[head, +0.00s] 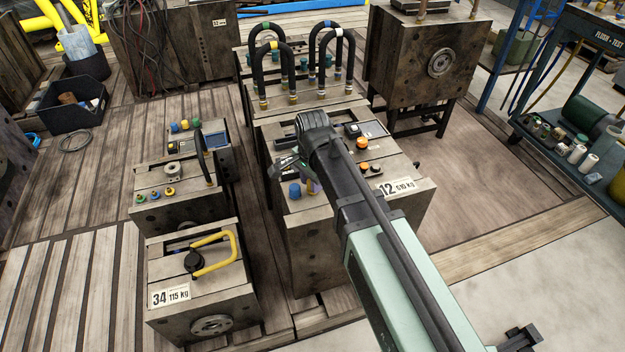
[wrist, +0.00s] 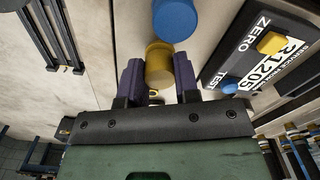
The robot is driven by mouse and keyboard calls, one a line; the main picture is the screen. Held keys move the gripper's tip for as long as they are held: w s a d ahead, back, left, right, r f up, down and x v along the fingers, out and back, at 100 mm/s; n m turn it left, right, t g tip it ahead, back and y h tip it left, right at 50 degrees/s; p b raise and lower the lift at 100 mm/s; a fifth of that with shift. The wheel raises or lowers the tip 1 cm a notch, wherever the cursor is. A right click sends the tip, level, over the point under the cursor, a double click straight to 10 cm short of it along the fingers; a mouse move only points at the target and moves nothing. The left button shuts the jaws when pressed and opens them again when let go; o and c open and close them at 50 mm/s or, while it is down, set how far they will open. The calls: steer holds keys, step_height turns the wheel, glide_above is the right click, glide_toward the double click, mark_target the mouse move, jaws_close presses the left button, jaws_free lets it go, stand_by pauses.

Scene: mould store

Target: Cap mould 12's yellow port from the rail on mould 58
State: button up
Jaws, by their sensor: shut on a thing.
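Mould 12 (head: 318,235) stands in the middle of the head view, its number plate on the front right. My gripper (head: 312,187) is low over its top, partly hidden by my arm. In the wrist view my gripper (wrist: 158,72) has its purple fingers on both sides of a yellow cap (wrist: 159,62) and is shut on it. A blue cap (wrist: 175,19) is just beyond it, also visible in the head view (head: 295,190). The yellow port is not clearly visible, and I cannot tell whether the cap touches it. No plate reading 58 is visible.
Left of mould 12, a mould (head: 178,212) carries several small coloured caps; mould 34 (head: 200,285) with a yellow handle is in front. Black hoses (head: 258,75) arch behind. Orange knobs (head: 361,168) and a counter plate (wrist: 275,60) sit close by on mould 12.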

steer(key=shift+f+b, duration=0.35)
stand_by(0.4)
steer(key=o, duration=0.9)
steer(key=shift+o, duration=0.2)
step_height(320, 180, up, 11)
steer(key=p, duration=1.1)
steer(key=s+d+r+n+p, duration=0.1)
steer(key=s+d+n, duration=0.45)
steer(key=d, duration=0.25)
steer(key=s+d+r+n+p, duration=0.1)
steer(key=s+d+n, duration=0.45)
steer(key=d, duration=0.35)
step_height(320, 180, up, 16)
steer(key=m+p, duration=0.1)
steer(key=p, duration=1.5)
steer(key=shift+a, duration=0.3)
